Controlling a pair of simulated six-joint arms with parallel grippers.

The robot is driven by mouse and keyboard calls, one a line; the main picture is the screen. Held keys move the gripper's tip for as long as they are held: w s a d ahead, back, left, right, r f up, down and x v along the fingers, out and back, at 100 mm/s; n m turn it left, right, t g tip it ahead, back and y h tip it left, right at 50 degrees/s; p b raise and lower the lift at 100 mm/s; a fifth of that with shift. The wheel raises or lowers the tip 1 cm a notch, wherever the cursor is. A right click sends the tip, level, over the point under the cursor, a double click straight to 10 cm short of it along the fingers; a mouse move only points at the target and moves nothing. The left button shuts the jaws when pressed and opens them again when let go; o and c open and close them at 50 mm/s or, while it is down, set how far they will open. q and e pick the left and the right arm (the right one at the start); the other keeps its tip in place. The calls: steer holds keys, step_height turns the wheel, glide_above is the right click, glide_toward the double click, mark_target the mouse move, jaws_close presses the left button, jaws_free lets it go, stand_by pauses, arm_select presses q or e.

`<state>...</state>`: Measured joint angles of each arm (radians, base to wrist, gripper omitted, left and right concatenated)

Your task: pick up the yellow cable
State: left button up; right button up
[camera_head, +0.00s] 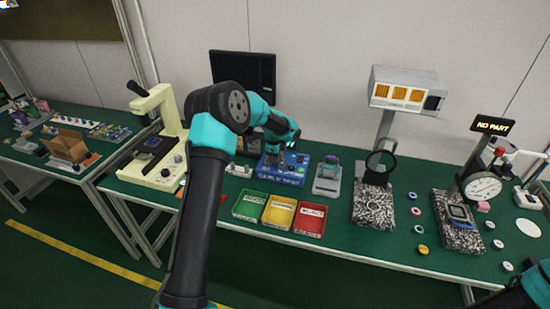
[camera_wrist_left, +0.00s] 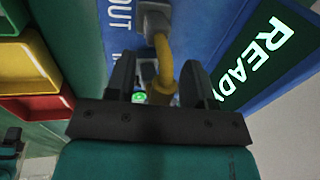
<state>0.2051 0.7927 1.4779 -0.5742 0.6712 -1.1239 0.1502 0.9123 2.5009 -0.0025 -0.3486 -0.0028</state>
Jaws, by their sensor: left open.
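The yellow cable (camera_wrist_left: 163,62) shows in the left wrist view as a short, bent length with a grey connector (camera_wrist_left: 153,18) at its upper end, at a blue tester box. Its lower end runs down behind my gripper's body, where it is hidden. My left gripper (camera_wrist_left: 158,75) is open, with one black finger on each side of the cable; I cannot tell whether either touches it. In the head view my left gripper (camera_head: 280,150) is over the blue cable tester (camera_head: 283,177), and the cable cannot be made out there. My right gripper is not in view.
Green (camera_head: 249,206), yellow (camera_head: 279,212) and red (camera_head: 310,219) trays sit in front of the tester. A cream microscope (camera_head: 160,130) stands left. A grey device (camera_head: 328,177) and a stone-based stand (camera_head: 374,204) are to the right. A dark monitor (camera_head: 243,68) is behind.

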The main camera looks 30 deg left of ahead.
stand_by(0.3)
arm_select(q)
jaws_close()
stand_by(0.3)
steer(key=shift+r, duration=0.1)
steer(key=shift+r, duration=1.75)
steer(key=s+d+r, duration=0.1)
steer(key=s+d, duration=0.7)
steer(key=s, duration=0.5)
steer(key=shift+s+d+r, duration=0.2)
steer(key=shift+s+d, duration=0.05)
steer(key=shift+s, duration=0.05)
